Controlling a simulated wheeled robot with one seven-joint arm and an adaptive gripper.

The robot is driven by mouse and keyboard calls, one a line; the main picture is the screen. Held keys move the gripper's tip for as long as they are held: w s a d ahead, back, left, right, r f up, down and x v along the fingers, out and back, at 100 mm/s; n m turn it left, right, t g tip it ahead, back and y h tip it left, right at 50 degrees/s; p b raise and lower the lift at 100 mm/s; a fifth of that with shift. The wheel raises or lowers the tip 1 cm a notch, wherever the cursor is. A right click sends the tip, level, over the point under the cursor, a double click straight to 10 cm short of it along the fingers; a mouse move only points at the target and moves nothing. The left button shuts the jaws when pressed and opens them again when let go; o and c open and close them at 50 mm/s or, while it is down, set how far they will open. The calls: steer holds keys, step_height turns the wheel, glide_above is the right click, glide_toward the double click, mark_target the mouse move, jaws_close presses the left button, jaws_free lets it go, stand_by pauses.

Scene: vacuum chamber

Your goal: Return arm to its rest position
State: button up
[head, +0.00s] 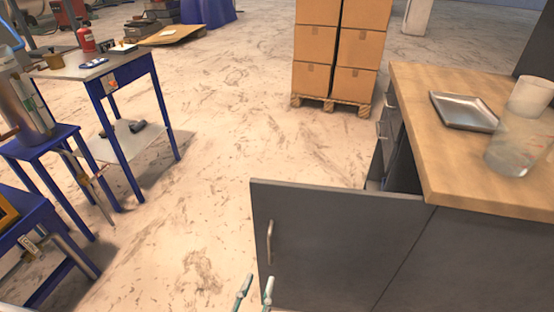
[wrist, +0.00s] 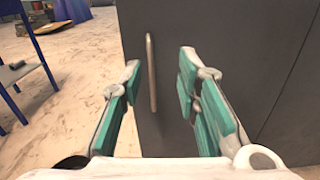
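My gripper (head: 255,290) shows at the bottom edge of the head view, in front of a grey cabinet door (head: 325,235). In the wrist view, its two teal-padded fingers (wrist: 160,90) stand apart with nothing held between them. The silver vertical door handle (head: 270,242) also shows in the wrist view (wrist: 151,72), beyond the fingers and between them. The fingers appear apart from the handle. The rest of my arm is out of the head view.
A grey cabinet with a wooden top (head: 440,130) stands at right, bearing a metal tray (head: 465,111) and clear containers. Blue tables (head: 100,70) stand at left. Boxes (head: 315,45) on a pallet (head: 330,103) stand at back. The floor between is clear.

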steer(key=w+d+r+m+g+h, duration=0.3)
steer(key=d+r+m+g+h, duration=0.75)
steer(key=d+r+m, duration=0.55)
steer(key=s+d+r+m+g+y, duration=0.6)
steer(key=s+d+m+g, duration=0.1)
steer(key=d+m+g, duration=0.15)
steer(key=s+r+m+t+y, duration=0.3)
steer(key=s+r+m+y, duration=0.3)
steer(key=s+m+y, duration=0.25)
step_height(320, 180, up, 18)
steer(key=a+t+y+p, duration=0.1)
steer(key=t+p, duration=0.1)
steer(key=p, duration=1.5)
steer(key=shift+s+r+n+t, duration=0.25)
steer(key=shift+s+n+t, duration=0.05)
steer(key=shift+s+t, duration=0.1)
